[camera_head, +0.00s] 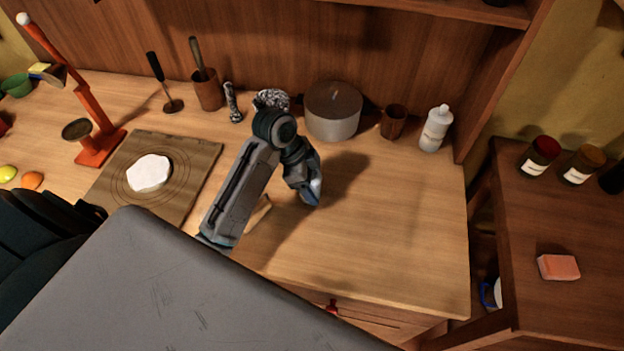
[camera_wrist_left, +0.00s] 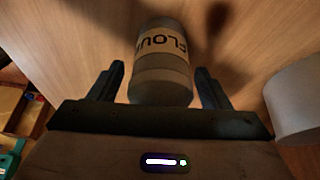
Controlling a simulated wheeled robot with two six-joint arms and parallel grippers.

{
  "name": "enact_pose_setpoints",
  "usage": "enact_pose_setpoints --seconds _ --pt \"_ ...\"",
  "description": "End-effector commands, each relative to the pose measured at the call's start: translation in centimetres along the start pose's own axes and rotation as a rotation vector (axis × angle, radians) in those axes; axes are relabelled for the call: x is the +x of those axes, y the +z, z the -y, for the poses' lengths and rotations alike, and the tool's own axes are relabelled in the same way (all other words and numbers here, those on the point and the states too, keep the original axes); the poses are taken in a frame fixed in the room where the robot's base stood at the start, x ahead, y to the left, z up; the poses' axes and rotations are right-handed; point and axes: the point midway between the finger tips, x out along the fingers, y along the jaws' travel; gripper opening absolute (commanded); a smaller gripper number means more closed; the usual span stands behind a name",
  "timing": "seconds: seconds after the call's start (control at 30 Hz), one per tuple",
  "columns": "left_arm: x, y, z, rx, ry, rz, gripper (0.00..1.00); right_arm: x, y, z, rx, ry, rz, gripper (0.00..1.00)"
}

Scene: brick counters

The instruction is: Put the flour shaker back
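The flour shaker (camera_wrist_left: 162,62), a pale cylinder with dark "FLOU" lettering, shows in the left wrist view. It lies between the two fingers of my left gripper (camera_wrist_left: 160,88). The fingers are apart, with a narrow gap on each side of the shaker. In the head view my left gripper (camera_head: 312,190) is low over the middle of the wooden counter (camera_head: 400,220), pointing down. I cannot make out the shaker there; my arm and gripper seem to hide it. My right gripper is in neither view.
A grey round canister (camera_head: 332,112) stands behind the gripper, beside a brown cup (camera_head: 393,122) and a white bottle (camera_head: 436,128). A board with white dough (camera_head: 149,173) is at left. A side table with jars and a sponge (camera_head: 558,267) is at right. The counter's right front is clear.

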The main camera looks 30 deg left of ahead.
Motion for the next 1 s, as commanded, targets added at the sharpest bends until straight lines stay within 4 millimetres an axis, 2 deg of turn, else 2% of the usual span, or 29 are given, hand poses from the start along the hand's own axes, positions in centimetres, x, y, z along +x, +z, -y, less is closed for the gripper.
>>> enact_pose_setpoints --seconds 0.23,0.37,0.57,0.6,0.7,0.8,1.0 --pt "-0.2 -0.1 0.0 0.001 -0.001 0.000 0.71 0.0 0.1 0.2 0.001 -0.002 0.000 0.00" --pt "-1.4 0.0 0.1 0.002 -0.003 0.001 0.71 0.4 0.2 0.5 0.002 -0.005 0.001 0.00" --pt "-5.6 0.0 0.2 0.004 -0.008 0.003 0.71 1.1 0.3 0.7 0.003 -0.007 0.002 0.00" --pt "-6.9 -0.1 0.1 0.003 -0.006 0.004 0.71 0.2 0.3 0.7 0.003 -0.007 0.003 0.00" --pt "-9.1 -0.2 0.1 0.002 -0.003 0.004 0.71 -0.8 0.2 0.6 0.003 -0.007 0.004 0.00" --pt "-10.6 -0.2 0.1 0.001 -0.002 0.003 0.71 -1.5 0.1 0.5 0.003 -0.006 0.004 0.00" --pt "-12.1 -0.1 0.0 0.001 0.000 0.000 0.71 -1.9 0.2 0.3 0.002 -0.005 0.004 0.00"
